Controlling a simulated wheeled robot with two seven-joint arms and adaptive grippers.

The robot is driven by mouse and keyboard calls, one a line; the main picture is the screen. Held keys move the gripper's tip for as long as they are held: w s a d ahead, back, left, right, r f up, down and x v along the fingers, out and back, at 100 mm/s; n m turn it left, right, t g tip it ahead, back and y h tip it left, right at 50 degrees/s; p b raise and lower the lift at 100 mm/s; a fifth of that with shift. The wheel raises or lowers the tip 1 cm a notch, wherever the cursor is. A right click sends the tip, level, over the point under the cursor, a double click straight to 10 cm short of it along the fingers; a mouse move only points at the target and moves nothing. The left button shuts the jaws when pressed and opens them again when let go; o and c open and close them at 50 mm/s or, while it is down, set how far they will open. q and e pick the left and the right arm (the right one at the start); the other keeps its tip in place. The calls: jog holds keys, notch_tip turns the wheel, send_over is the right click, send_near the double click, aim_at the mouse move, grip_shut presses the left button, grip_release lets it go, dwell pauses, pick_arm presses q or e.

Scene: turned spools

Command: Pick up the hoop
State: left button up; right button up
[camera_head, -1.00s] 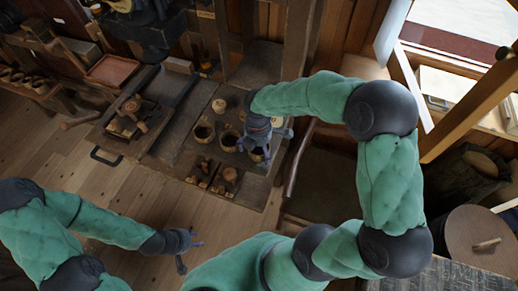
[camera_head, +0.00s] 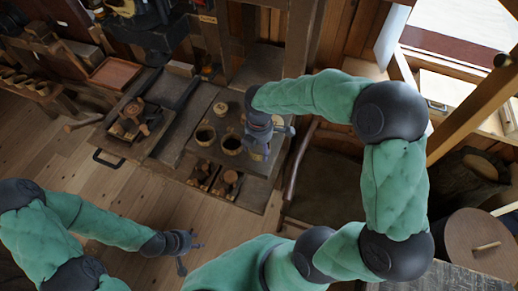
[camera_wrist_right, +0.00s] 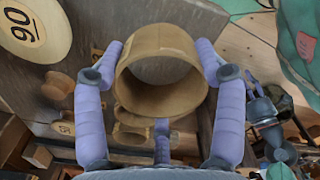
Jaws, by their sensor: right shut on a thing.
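The hoop (camera_wrist_right: 160,62) is a pale wooden ring with a wide, smooth wall. In the right wrist view it sits between the lilac fingers of my right gripper (camera_head: 266,140), which is shut on it. In the head view only a small part of the hoop (camera_head: 260,153) shows below that gripper, above the dark bench top; the rest is hidden by the fingers. My left gripper (camera_head: 189,251) is over the plank floor at the lower middle, with its fingers spread and empty, far from the hoop.
A compartment with turned pieces (camera_head: 230,182) is at the front. A round lidded drum (camera_head: 485,244) stands far right.

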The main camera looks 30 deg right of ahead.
jog(key=s+a+r+p, duration=0.2)
jog(key=s+a+r, duration=0.6)
jog(key=s+r, duration=0.2)
jog(key=shift+s+a+p, duration=0.3)
jog(key=shift+s+p, duration=0.05)
jog(key=shift+s, duration=0.2)
